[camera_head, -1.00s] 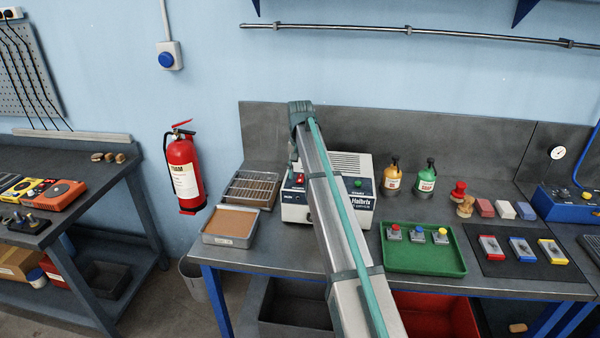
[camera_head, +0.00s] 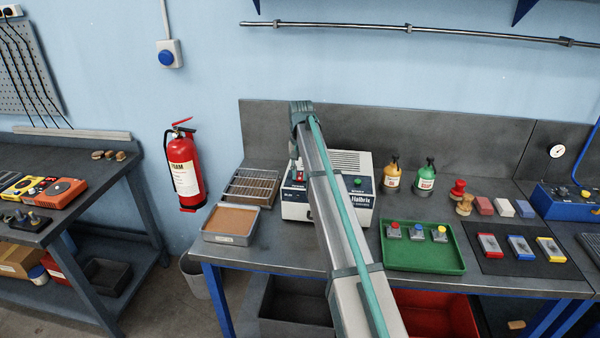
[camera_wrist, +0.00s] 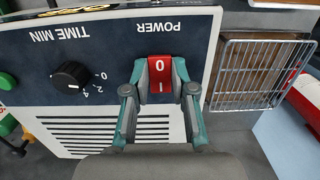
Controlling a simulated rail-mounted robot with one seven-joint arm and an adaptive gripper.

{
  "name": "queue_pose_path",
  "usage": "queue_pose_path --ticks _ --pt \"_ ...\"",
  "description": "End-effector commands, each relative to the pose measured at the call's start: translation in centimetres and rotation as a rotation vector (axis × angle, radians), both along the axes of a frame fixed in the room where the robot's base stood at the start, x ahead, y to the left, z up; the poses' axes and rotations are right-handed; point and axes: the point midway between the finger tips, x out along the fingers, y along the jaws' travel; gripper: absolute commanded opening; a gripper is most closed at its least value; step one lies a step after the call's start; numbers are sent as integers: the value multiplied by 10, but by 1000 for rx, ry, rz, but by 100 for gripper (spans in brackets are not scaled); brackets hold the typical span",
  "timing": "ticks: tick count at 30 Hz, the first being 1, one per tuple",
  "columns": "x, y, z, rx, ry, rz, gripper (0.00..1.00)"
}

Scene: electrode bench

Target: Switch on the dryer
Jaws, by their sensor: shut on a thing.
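The dryer (camera_head: 294,212) is a pale box with a dark control panel on the bench, partly hidden by my arm in the head view. In the wrist view the panel (camera_wrist: 110,60) appears upside down. Its red power rocker switch (camera_wrist: 160,72), marked 0 and I, sits under the POWER label. My gripper (camera_wrist: 159,80) has one teal-and-grey finger on each side of the switch and is shut on it. In the head view my gripper (camera_head: 296,168) is down at the panel's left part, by the red switch.
A black time dial (camera_wrist: 72,75) and vent slots are beside the switch. A wire rack (camera_head: 250,187) and a tray with a brown surface (camera_head: 230,222) stand left of the dryer. A green tray (camera_head: 423,262) and two bottles (camera_head: 392,178) stand to its right.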

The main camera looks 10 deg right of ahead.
Motion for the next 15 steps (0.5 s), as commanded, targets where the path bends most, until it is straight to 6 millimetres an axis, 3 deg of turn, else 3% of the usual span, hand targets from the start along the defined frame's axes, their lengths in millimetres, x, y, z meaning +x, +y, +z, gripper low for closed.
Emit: queue_pose_path --ticks 7,15 --pt "8 -2 4 66 197 0 0" --pt "6 -2 1 74 223 0 0"
